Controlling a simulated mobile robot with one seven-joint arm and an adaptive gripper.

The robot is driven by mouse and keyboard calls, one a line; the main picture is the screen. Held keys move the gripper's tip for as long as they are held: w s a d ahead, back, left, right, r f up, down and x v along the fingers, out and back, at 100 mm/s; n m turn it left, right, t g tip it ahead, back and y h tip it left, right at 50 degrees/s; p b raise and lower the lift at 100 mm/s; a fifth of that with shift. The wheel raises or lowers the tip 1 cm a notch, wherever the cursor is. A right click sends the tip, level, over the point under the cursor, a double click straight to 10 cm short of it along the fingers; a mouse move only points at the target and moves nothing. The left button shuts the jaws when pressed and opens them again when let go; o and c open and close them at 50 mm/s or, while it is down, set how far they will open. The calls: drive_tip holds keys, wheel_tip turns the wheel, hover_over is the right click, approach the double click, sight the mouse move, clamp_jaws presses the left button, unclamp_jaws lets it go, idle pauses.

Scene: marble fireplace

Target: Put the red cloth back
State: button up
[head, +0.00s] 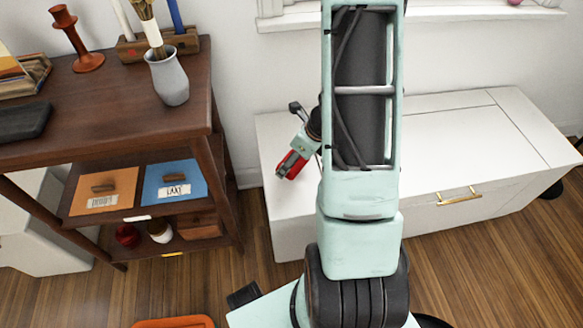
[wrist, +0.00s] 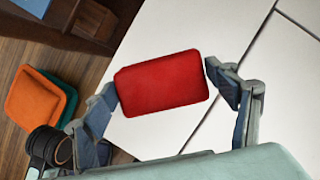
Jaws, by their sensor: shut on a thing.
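The red cloth (wrist: 161,84) is a folded rounded rectangle held between the two fingers of my gripper (wrist: 159,79) in the wrist view. Both fingertips touch its opposite short ends. In the head view the red cloth (head: 291,165) shows below my gripper (head: 298,151), over the left part of the white bench (head: 430,150). My arm hides part of the bench. I cannot tell how far the cloth is above the bench top.
A dark wooden shelf unit (head: 110,115) stands at left. Its shelf bears a labelled orange panel (head: 104,191) and a labelled blue panel (head: 175,183). A grey vase (head: 167,78) stands near its top edge. Orange (wrist: 38,108) and teal (wrist: 67,95) pieces lie low at left.

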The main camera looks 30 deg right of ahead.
drive_tip(key=shift+w+a+f, duration=0.1)
drive_tip(key=shift+w+f, duration=0.15)
drive_tip(key=shift+f, duration=0.1)
drive_tip(key=shift+w+f+b, duration=0.1)
drive_tip(key=shift+f+b, duration=1.05)
drive_tip(key=shift+f, duration=0.45)
drive_tip(key=shift+f, duration=0.25)
drive_tip(key=o, duration=1.1)
drive_tip(key=shift+r, duration=0.1)
drive_tip(key=shift+r, duration=0.1)
drive_tip(key=shift+r, duration=0.2)
drive_tip(key=p+v, duration=0.6)
drive_tip(key=v, duration=0.5)
drive_tip(key=shift+s+r, duration=0.25)
drive_tip(key=shift+r, duration=0.05)
